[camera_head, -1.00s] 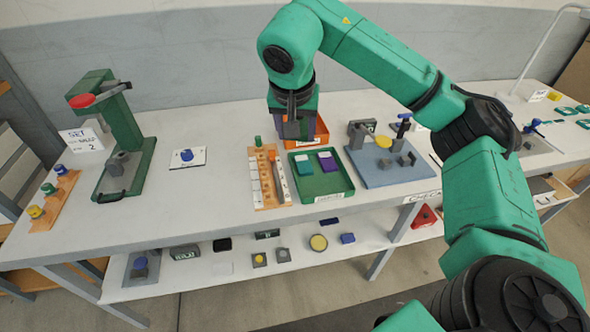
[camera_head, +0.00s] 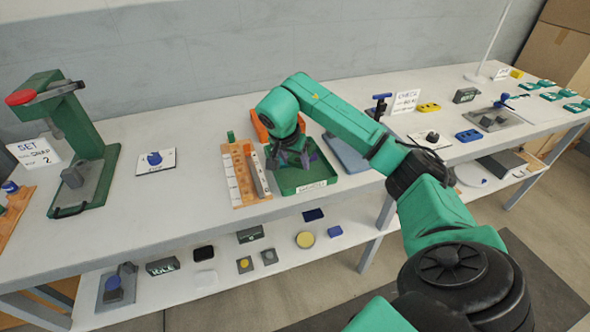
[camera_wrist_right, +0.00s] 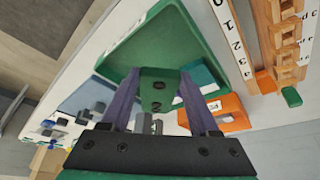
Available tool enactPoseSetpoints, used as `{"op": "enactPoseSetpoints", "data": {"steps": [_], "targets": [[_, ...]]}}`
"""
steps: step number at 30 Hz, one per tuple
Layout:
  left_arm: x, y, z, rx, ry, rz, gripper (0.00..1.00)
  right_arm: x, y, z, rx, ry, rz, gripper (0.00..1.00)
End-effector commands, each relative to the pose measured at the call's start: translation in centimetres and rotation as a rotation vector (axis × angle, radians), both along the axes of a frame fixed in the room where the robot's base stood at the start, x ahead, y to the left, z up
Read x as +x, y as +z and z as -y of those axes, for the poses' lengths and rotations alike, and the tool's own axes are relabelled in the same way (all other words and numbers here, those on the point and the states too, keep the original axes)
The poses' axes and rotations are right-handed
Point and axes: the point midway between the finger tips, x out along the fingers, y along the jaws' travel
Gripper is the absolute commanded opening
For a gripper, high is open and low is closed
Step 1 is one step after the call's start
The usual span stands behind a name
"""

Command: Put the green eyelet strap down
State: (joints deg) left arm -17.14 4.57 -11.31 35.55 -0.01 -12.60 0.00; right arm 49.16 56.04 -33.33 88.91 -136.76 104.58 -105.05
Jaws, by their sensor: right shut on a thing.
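The green eyelet strap (camera_wrist_right: 158,96), a flat piece with two dark holes, is between the purple fingers of my right gripper (camera_wrist_right: 158,80) in the right wrist view. The gripper is shut on it. In the head view my right gripper (camera_head: 291,160) is over the green tray (camera_head: 318,181), and I cannot make out the strap there. The tray's wall also shows in the right wrist view (camera_wrist_right: 204,36). Whether the strap touches the tray floor I cannot tell. A teal and white strip (camera_wrist_right: 203,77) lies in the tray. My left gripper is not in view.
A wooden numbered rack (camera_head: 238,178) stands just left of the tray. An orange bin (camera_head: 261,126) is behind it, and a blue-grey fixture board (camera_head: 345,153) is to its right. A green press (camera_head: 95,150) stands at the far left.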

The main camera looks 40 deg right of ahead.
Motion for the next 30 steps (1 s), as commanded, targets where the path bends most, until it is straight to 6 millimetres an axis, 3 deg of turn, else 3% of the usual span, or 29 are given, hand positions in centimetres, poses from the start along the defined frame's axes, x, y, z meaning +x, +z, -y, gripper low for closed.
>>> {"op": "enactPoseSetpoints", "data": {"steps": [5,20,21,23,30], "targets": [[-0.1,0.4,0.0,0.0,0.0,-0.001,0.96,0.0,-3.1,-0.1,0.001,0.001,-0.002,0.08],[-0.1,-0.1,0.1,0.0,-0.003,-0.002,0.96,0.0,-4.1,0.0,0.001,0.002,-0.001,0.08],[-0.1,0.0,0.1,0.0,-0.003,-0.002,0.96,0.0,-4.1,-0.1,0.001,0.001,-0.001,0.69],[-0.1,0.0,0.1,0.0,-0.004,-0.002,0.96,0.0,-4.0,-0.1,0.001,0.001,-0.001,0.91],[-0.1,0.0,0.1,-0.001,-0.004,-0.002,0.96,0.0,-4.0,-0.1,0.001,0.001,-0.001,0.91]]}}
